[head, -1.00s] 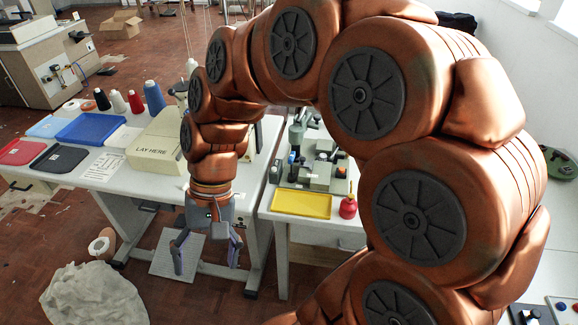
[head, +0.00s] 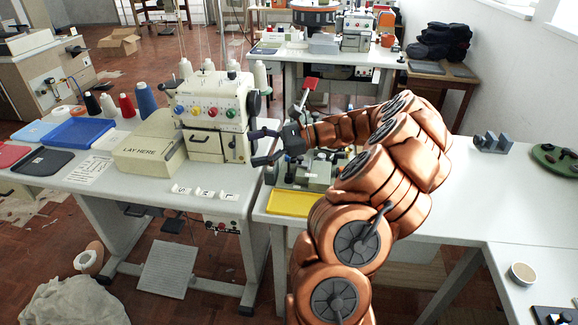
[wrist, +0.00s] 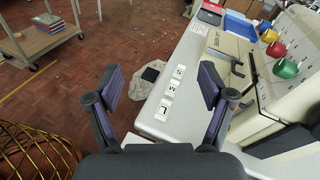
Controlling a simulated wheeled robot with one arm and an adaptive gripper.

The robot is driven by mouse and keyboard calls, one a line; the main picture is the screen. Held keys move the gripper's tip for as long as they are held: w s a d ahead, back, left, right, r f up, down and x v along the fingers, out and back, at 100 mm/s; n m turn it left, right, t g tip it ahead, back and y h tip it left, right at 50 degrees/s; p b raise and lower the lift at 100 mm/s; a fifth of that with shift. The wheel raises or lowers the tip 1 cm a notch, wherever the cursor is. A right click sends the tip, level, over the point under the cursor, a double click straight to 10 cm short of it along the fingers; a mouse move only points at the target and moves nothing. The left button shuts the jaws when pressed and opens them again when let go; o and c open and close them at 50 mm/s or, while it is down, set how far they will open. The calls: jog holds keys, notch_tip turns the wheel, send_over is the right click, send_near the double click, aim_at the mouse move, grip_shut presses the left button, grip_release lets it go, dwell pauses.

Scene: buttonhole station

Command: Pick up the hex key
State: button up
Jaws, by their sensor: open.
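I cannot make out the hex key in either view. My gripper (head: 258,147) is open and empty in the head view, held out to the left beside the right end of the cream sewing machine (head: 212,113). In the wrist view its two dark purple fingers stand wide apart (wrist: 160,83), with nothing between them. Beyond them show the white table edge and the floor. My arm hides part of the bench on the right and the small machine on it.
A yellow tray (head: 290,203) lies at the right bench's left end. A cream "LAY HERE" box (head: 150,150) and thread cones stand left. The bench's right middle is largely clear.

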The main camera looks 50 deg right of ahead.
aim_at(289, 166)
jog(key=s+d+f+m+t+h, duration=0.1)
jog(key=s+d+f+m+t, duration=0.1)
jog(key=d, duration=0.3)
jog(key=s+d+f+m+t+h+b, duration=0.1)
jog(key=d+f+m, duration=0.1)
jog(key=d, duration=0.4)
jog(key=s+d+f+m+t+h+b, duration=0.1)
jog(key=s+d+f+m+t, duration=0.1)
jog(key=d+f+m, duration=0.1)
jog(key=shift+s+d+f+t+h, duration=0.15)
jog(key=shift+d+f, duration=0.15)
jog(key=shift+d, duration=0.35)
jog(key=shift+s+d+f+t+h, duration=0.15)
jog(key=shift+d+f, duration=0.1)
jog(key=shift+d, duration=0.35)
jog(key=shift+p+x, duration=0.55)
jog(key=shift+x, duration=3.25)
jog(key=c, duration=1.4)
jog(key=shift+o, duration=0.2)
